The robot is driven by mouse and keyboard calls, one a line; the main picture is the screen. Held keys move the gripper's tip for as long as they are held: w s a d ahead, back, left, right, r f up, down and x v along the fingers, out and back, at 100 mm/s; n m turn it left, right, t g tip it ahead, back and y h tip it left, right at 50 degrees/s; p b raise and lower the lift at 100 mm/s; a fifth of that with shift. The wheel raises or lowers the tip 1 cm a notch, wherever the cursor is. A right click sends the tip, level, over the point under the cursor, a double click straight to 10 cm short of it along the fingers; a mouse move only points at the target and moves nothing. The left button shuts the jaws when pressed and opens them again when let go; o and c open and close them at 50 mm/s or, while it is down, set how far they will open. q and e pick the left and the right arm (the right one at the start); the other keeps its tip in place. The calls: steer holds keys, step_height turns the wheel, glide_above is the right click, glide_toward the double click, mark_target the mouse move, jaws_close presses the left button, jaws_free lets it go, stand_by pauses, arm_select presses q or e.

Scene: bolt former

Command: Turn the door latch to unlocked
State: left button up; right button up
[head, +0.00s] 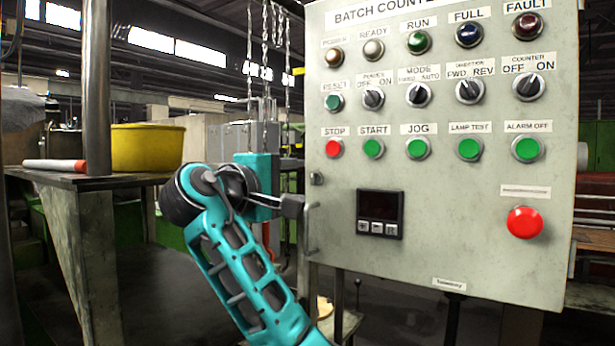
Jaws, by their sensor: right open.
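The control cabinet (450,262) has a grey door with rows of lights, knobs and buttons. A small dark latch (316,179) sits on the door's left edge, above a bar handle (310,229). The latch's setting is too small to tell. My right gripper (296,206) is at the door's left edge, just below and left of the latch and near the top of the handle. Its dark finger points right toward the door. It is open, with nothing visibly held. I cannot tell whether it touches the door or handle. My left gripper is not in view.
A red emergency button (524,222) and a small dark display (380,214) are on the door. At left, a table (60,181) holds a yellow tub (147,148) and a red-and-white rod (54,165). A metal post (97,90) rises in front. Chains (264,75) hang behind my gripper.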

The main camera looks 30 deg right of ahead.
mark_target(312, 179)
steer(key=x, duration=0.5)
steer(key=shift+p, duration=0.3)
jaws_close()
